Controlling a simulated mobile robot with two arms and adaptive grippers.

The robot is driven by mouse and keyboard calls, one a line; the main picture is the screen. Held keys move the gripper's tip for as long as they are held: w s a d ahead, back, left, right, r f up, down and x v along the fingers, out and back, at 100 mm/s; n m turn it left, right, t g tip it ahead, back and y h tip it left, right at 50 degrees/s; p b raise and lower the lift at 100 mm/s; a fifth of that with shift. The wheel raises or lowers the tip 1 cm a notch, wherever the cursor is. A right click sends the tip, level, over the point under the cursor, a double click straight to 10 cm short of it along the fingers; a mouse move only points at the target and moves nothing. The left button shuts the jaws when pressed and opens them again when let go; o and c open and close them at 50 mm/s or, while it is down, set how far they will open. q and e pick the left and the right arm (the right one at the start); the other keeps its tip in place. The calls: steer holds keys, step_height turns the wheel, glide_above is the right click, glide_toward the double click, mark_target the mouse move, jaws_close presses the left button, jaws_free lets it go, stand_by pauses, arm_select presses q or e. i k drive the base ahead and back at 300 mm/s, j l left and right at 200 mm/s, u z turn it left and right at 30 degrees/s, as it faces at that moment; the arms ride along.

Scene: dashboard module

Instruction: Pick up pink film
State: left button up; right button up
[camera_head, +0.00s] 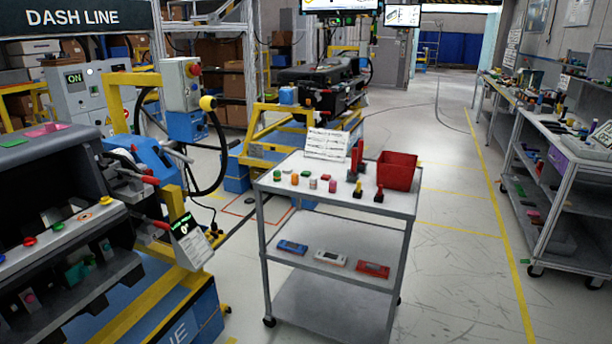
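A flat pink piece (46,130), which looks like the pink film, lies on top of the dark dashboard module (60,150) at the left. A small green flat piece (12,142) lies to the left of it. Neither of my grippers shows in the head view. Nothing covers the pink piece.
A grey cart (338,205) stands in the middle, with several small coloured parts, a red bin (397,171) and a sign on top. Shelves (560,165) line the right; the floor between is clear.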

mark_target(50, 128)
steer(key=u, duration=1.3)
